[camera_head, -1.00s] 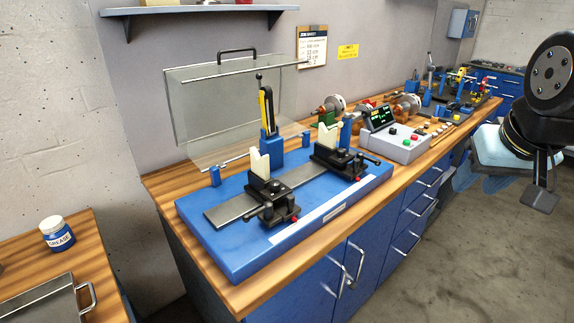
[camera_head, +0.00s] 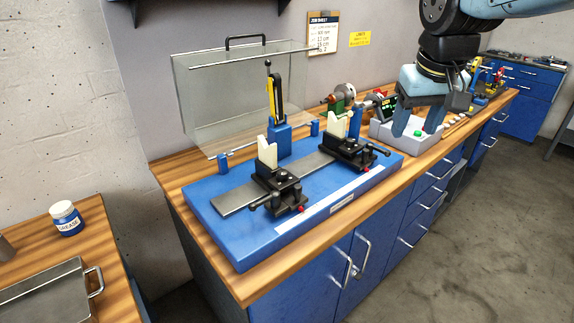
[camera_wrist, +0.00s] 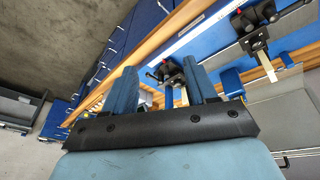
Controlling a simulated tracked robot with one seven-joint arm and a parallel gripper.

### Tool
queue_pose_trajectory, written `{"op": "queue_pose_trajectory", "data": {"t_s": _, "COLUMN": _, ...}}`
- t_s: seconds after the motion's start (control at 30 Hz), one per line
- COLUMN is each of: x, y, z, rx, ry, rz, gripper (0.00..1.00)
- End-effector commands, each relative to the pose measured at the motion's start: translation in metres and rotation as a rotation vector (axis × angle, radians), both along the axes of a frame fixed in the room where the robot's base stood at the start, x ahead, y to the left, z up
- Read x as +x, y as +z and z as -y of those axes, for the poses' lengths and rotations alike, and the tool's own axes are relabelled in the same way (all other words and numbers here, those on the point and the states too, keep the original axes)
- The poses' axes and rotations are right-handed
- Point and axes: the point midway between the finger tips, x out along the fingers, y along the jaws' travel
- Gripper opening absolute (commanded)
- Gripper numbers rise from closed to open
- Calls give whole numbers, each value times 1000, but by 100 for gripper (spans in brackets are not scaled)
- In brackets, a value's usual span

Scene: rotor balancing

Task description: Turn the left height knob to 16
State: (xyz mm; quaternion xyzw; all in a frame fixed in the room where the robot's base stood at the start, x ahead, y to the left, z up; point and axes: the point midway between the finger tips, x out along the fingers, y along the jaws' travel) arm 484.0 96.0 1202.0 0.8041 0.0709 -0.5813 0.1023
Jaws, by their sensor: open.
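The balancing stand has a blue base (camera_head: 235,245) with two black carriages, each bearing a cream V-shaped support. The left carriage (camera_head: 275,190) carries its cream support (camera_head: 267,155) and dark knobs and handles; I cannot tell which is the height knob or read any scale. The right carriage (camera_head: 350,152) sits further along the rail. My gripper (camera_head: 415,130) is open, empty and pointing down beside the grey control box, to the right of the stand and apart from the left carriage. In the wrist view, my gripper (camera_wrist: 160,68) shows its two blue fingers spread, with both carriages beyond.
The grey control box (camera_head: 400,137) with a green button is close under my gripper. A clear cover (camera_head: 215,100) and a blue post with a yellow-marked lever (camera_head: 275,115) stand behind the rail. A job sheet (camera_head: 322,35) hangs on the wall. The space before the bench is clear.

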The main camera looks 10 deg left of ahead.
Motion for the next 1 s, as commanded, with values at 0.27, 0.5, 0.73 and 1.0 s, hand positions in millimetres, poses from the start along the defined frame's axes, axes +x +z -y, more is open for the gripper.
{"op": "queue_pose_trajectory", "data": {"t_s": 0.27, "x": 53, "y": -8, "z": -89, "rx": -43, "ry": 170, "rz": -119, "gripper": 57}}
{"op": "queue_pose_trajectory", "data": {"t_s": 0.5, "x": 82, "y": -27, "z": -174, "rx": -64, "ry": 314, "rz": -215, "gripper": 57}}
{"op": "queue_pose_trajectory", "data": {"t_s": 0.73, "x": 92, "y": -47, "z": -238, "rx": -68, "ry": 415, "rz": -288, "gripper": 57}}
{"op": "queue_pose_trajectory", "data": {"t_s": 1.0, "x": 94, "y": -58, "z": -262, "rx": -68, "ry": 454, "rz": -317, "gripper": 57}}
